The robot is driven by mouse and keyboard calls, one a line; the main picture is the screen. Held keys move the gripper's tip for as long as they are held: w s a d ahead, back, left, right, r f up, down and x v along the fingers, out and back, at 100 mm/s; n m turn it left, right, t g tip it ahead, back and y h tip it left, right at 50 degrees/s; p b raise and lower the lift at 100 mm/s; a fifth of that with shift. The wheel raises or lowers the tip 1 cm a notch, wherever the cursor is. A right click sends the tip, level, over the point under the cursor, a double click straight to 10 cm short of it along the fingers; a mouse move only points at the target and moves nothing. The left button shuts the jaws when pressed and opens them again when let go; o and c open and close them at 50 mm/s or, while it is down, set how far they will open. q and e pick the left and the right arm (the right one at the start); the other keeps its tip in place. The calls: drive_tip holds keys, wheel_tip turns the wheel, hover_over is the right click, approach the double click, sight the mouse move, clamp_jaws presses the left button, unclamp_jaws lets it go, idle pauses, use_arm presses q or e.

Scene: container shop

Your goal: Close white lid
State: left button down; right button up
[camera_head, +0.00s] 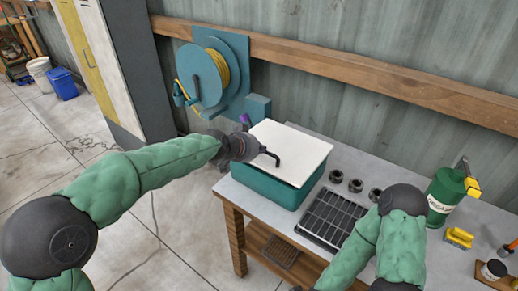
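The white lid (297,148) is a flat square panel on top of a teal box (266,195) at the table's left end. It appears to lie flat or nearly flat over the box; whether it is fully seated is unclear. My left gripper (268,156) reaches in from the left, over the lid's left part. One dark hooked finger shows against the white surface. The other finger cannot be made out clearly, and contact with the lid cannot be told. My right arm bends down at the lower right, and its gripper is not clearly visible.
A black grated tray (331,218) and several dark rings (336,176) stand right of the box. A green canister (442,196) and a yellow item (459,237) are farther right. A hose reel (204,72) hangs on the wall behind.

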use_arm(q)
wheel_tip(320, 180, down, 2)
drive_tip(key=shift+s+a+f+b, duration=0.1)
drive_tip(key=shift+s+a+b, duration=0.05)
drive_tip(key=shift+b, duration=0.5)
drive_tip(key=shift+s+f, duration=0.15)
